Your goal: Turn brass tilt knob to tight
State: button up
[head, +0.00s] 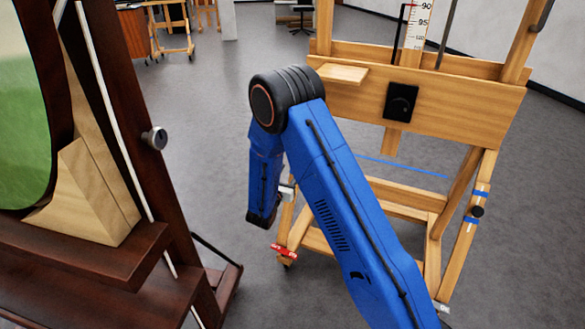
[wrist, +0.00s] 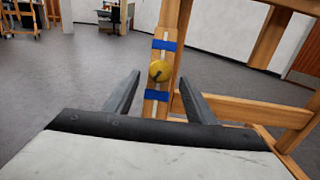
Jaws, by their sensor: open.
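The round brass knob (wrist: 159,71) sits on a wooden upright of an easel in the wrist view. A short dark mark shows on its face. Blue tape (wrist: 164,45) crosses the upright above it, and more blue tape (wrist: 156,95) crosses below it. My gripper (wrist: 158,82) is open, its two dark fingers apart. The knob appears between the fingertips and beyond them, with no contact visible. In the head view I cannot make out the brass knob; my blue arm covers part of the easel there.
A dark wooden easel (head: 110,262) with a silver knob (head: 155,138) stands left. Grey floor (head: 205,95) is open behind.

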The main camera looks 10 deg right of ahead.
jog(key=shift+x, duration=1.85)
jog(key=c, duration=1)
jog(key=shift+c, duration=0.2)
jog(key=shift+m, duration=0.3)
